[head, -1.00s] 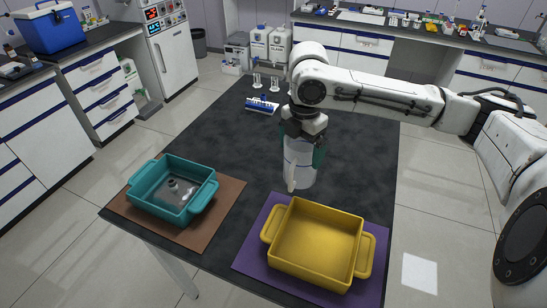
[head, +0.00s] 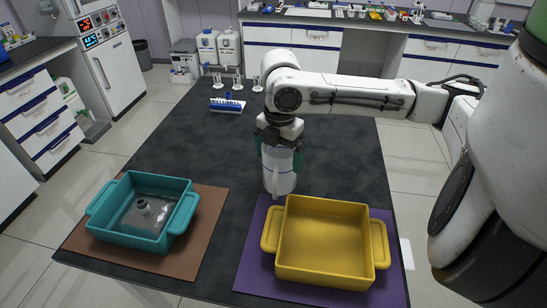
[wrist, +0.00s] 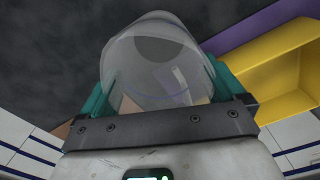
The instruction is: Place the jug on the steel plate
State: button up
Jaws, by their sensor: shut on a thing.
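My gripper (head: 279,158) is shut on a clear, pale jug (head: 280,181) and holds it upright, its teal fingers on either side. The jug is over the dark table, just behind the back left corner of the yellow bin; I cannot tell whether its base touches the table. In the wrist view the see-through jug (wrist: 160,62) fills the space between the fingers of my gripper (wrist: 158,88). A shiny grey flat piece (head: 146,212) with a small knob-like part lies inside the teal bin; I cannot tell whether it is the steel plate.
The teal bin (head: 181,208) stands on a brown mat (head: 208,222) at the front left. The yellow bin (head: 325,274) stands on a purple mat (head: 256,262) at the front right. The middle left of the table (head: 195,150) is clear.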

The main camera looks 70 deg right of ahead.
jog(key=o, duration=1)
